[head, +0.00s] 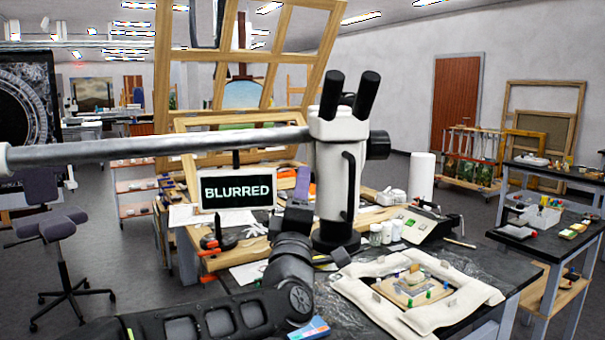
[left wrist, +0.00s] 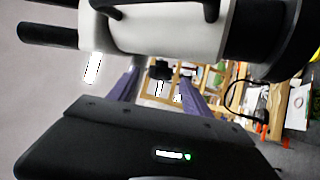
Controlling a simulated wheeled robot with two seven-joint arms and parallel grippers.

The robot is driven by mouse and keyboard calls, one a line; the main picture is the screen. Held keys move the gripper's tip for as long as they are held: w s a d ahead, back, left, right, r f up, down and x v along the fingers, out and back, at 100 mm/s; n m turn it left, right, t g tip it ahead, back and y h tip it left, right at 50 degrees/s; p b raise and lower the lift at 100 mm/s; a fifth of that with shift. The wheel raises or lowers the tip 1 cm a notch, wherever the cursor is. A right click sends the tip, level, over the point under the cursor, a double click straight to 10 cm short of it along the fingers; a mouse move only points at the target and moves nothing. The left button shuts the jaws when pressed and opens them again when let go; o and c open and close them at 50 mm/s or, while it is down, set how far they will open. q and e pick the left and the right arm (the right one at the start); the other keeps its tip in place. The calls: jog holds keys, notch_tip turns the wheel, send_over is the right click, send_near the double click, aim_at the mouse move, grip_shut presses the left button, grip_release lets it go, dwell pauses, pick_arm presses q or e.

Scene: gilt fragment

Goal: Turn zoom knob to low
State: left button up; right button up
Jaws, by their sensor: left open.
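The microscope (head: 327,190) stands upright on the bench, with a white body, two black eyepieces and a black knob (head: 378,145) on its right side. Its white body (left wrist: 165,30) also fills the top of the left wrist view. My left gripper (head: 302,182) is just left of the body, its tips partly hidden. In the left wrist view the purple fingers (left wrist: 161,78) are spread apart. A small dark part (left wrist: 160,69) shows between them beside the body; I cannot tell whether it is the zoom knob or whether it is touched. My right gripper is out of view.
A monitor (head: 237,191) reading "BLURRED" stands left of the microscope. A long metal boom (head: 160,146) crosses to the microscope head. A padded white frame (head: 360,290) around a gilt piece, small jars (head: 381,232) and a paper roll (head: 421,177) are on the right.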

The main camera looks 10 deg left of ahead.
pick_arm(q)
jog(key=p+x, duration=0.1)
jog(key=x, duration=0.3)
jog(key=shift+w, duration=0.1)
jog(key=shift+c, duration=0.6)
grip_shut()
